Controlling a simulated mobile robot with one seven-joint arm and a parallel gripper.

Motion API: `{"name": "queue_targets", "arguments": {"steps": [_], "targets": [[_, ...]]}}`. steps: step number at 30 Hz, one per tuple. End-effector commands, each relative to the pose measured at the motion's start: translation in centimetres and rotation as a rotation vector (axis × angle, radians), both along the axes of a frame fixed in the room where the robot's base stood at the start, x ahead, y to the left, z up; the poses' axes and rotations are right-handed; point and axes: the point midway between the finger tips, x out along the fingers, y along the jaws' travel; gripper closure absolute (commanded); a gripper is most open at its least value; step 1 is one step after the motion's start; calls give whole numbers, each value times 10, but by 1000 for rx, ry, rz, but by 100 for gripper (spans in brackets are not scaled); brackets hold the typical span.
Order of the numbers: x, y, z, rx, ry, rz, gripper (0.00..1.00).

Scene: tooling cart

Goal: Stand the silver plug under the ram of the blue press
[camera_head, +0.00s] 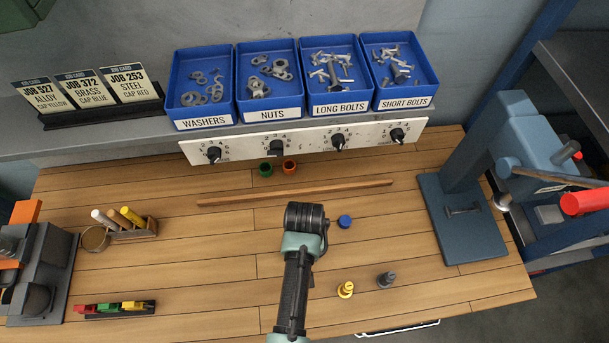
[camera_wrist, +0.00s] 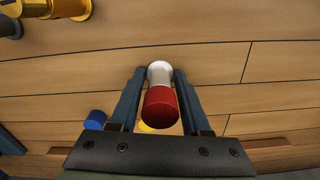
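The silver plug (camera_wrist: 160,70) shows in the wrist view between my fingertips, with a red cap (camera_wrist: 160,105) lined up on its near end. My gripper (camera_wrist: 160,80) looks shut on the silver part, with a finger touching each side. Whether the plug is clear of the table is hard to tell. In the head view my gripper (camera_head: 305,218) is over the middle of the table and hides the plug. The blue press (camera_head: 517,135) stands at the right on its flat base plate (camera_head: 455,235). Its ram is hard to make out behind the frame.
A blue cap (camera_head: 345,221) stands just right of my gripper. A yellow plug (camera_head: 346,289) and a grey plug (camera_head: 387,280) stand at the front right. A wooden strip (camera_head: 295,193) lies behind. The press has a red-ended handle (camera_head: 585,201). Table left of the press is mostly clear.

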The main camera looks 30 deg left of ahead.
Motion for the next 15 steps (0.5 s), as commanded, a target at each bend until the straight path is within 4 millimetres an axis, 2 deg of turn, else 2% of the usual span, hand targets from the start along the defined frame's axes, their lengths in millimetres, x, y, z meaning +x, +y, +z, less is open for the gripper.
{"name": "queue_targets", "arguments": {"steps": [1,3,11,15], "targets": [[0,0,0,0,0,0,42],[0,0,0,0,1,0,30],[0,0,1,0,1,0,30],[0,0,8,0,-1,0,30]]}}
